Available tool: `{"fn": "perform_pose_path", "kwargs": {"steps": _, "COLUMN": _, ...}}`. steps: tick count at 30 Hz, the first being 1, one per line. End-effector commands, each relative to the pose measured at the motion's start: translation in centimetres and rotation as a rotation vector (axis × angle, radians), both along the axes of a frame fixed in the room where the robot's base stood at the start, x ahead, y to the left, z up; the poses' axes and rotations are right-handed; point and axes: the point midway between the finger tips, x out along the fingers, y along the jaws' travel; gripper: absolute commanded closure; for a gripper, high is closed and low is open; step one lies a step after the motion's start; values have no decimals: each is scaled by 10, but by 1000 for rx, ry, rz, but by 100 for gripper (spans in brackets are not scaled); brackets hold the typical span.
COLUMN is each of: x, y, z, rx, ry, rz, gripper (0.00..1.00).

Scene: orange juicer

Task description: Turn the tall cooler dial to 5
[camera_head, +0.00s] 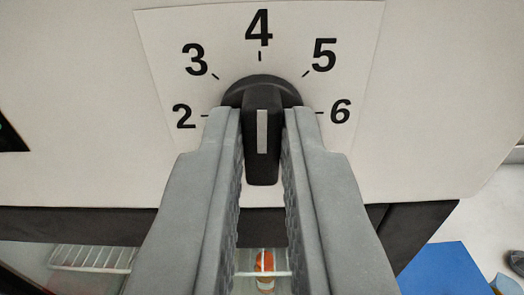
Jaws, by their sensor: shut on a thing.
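The black cooler dial (263,165) sits on a white label (350,25) with the numbers 2 to 6 in an arc. Its white pointer stripe stands upright, in line with the tick under the 4; the 5 (324,55) is up and to the right. My gripper (262,125) comes from below, with one grey finger on each side of the dial's raised grip. The fingers are shut on the grip. They cover the lower sides of the dial's round base.
The label is on a pale cooler panel (440,90). Below it are a dark edge (80,222), a white wire shelf (90,258) and an orange-and-white item (265,270) seen between the fingers. A blue surface (445,270) lies at lower right.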

Motion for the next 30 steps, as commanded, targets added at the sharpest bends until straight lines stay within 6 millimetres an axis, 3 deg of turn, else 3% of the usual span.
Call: {"fn": "perform_pose_path", "kwargs": {"steps": 30, "x": 0, "y": -2, "z": -1, "rx": 688, "ry": -24, "rz": 0, "gripper": 100}}
